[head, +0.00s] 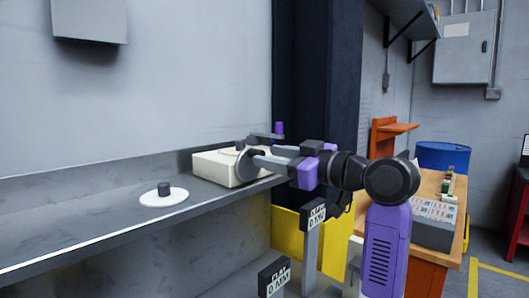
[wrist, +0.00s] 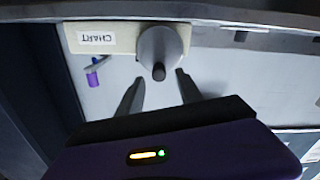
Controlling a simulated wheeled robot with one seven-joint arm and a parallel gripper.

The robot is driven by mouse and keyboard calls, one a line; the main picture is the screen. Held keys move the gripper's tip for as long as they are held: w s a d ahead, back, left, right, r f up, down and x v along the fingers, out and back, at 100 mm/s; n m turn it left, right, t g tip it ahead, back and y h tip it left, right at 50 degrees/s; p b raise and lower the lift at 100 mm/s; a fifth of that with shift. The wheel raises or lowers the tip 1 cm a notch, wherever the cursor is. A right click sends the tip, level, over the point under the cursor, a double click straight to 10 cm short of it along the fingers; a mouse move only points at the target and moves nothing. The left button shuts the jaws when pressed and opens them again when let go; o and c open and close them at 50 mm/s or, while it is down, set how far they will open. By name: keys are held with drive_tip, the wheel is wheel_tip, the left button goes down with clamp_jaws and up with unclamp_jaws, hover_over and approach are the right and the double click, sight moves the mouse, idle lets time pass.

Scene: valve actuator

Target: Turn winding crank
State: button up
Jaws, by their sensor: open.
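A cream box (head: 213,166) stands on the grey shelf; in the wrist view the box (wrist: 122,37) carries a label reading CHART, upside down. A grey arm with a purple grip (head: 279,128), which looks like a crank, shows at the box's right; the grip also shows in the wrist view (wrist: 92,79). A grey round disc (wrist: 160,42) with a dark peg (wrist: 158,72) overlaps the box. My gripper (head: 246,158) is open at the box, partly hiding it. In the wrist view its fingers (wrist: 158,86) point at the disc, one each side of the peg; contact is unclear.
A white disc with a dark knob (head: 164,196) lies on the shelf (head: 95,224) to the left. Signposts (head: 313,216) and a yellow panel (head: 286,227) stand below my arm. A wooden bench (head: 428,186) and a blue barrel (head: 443,157) are at right.

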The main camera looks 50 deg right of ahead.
drive_tip(key=shift+w, duration=1.15)
clamp_jaws()
drive_tip(key=shift+d+m+p, duration=0.1)
drive_tip(key=shift+m+p, duration=0.2)
drive_tip(key=shift+p, duration=0.1)
